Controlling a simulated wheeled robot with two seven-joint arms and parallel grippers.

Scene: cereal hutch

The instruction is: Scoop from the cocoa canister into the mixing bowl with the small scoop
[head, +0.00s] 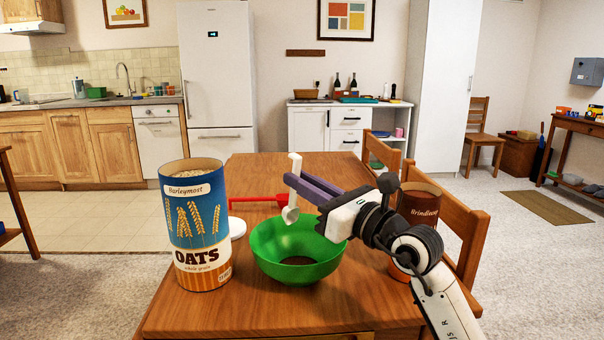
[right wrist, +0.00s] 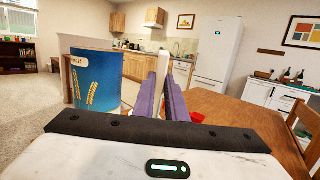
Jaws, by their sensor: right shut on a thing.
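My right gripper (head: 291,181) is shut on the white small scoop (head: 290,213), its purple fingers closed around the upright handle. The scoop's head hangs low, over the green mixing bowl (head: 268,262). I cannot tell whether the scoop holds anything. A brown patch shows at the bottom of the bowl. The brown cocoa canister (head: 421,207), labelled "Brindlecup" as far as I can read, stands right of the bowl, partly hidden behind my right arm. In the right wrist view the white handle (right wrist: 162,72) shows between the fingers. My left gripper is not in view.
A tall blue oats canister (head: 197,225), open and full, stands left of the bowl. A white lid (head: 237,228) and a red scoop (head: 262,198) lie on the wooden table (head: 300,320) behind. Chairs (head: 470,235) stand along the table's right side.

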